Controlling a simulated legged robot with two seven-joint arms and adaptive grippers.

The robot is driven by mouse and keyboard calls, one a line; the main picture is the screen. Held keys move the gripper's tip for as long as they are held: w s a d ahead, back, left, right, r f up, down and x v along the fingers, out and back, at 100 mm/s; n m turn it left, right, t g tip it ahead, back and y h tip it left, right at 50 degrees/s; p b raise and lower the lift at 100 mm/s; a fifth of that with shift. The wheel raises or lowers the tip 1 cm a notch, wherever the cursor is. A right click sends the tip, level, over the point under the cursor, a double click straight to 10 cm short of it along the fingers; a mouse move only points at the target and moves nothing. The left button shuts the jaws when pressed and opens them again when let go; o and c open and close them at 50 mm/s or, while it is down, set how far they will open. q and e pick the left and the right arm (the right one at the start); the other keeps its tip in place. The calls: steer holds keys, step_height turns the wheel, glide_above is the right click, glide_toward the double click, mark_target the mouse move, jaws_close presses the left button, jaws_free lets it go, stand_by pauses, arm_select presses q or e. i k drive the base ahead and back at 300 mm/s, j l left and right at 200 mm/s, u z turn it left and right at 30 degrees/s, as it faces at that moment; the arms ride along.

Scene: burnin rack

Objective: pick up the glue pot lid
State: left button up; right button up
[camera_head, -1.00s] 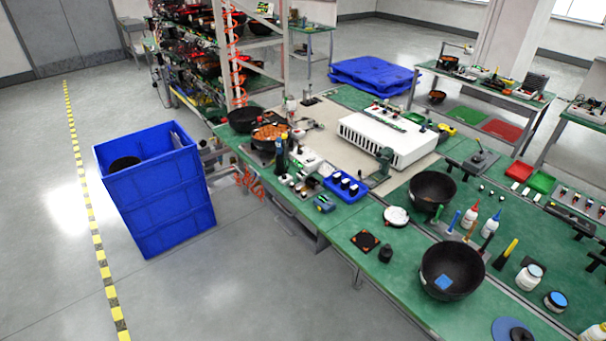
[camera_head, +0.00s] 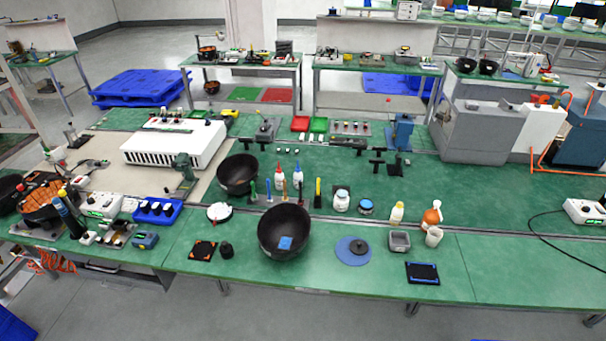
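No part labelled as the glue pot lid can be made out for sure. A white jar (camera_head: 341,202) with a pale lid stands upright on the green bench, right of the middle. Just right of it is a low jar with a blue top (camera_head: 366,206). A black knobbed piece (camera_head: 360,246) lies on a flat blue disc (camera_head: 346,257) nearer the front edge. I cannot tell which of these is the glue pot or its lid. Neither of my grippers is in view, and nothing is being held in the frame.
Two black bowls (camera_head: 284,232) (camera_head: 238,174) stand left of the jars. Squeeze bottles (camera_head: 281,175), a yellow-handled tool (camera_head: 318,192), an orange bottle (camera_head: 431,218) and a white cup (camera_head: 434,237) stand close by. The bench surface further right is mostly clear.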

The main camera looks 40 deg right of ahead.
mark_target(357, 246)
steer(key=z, duration=2)
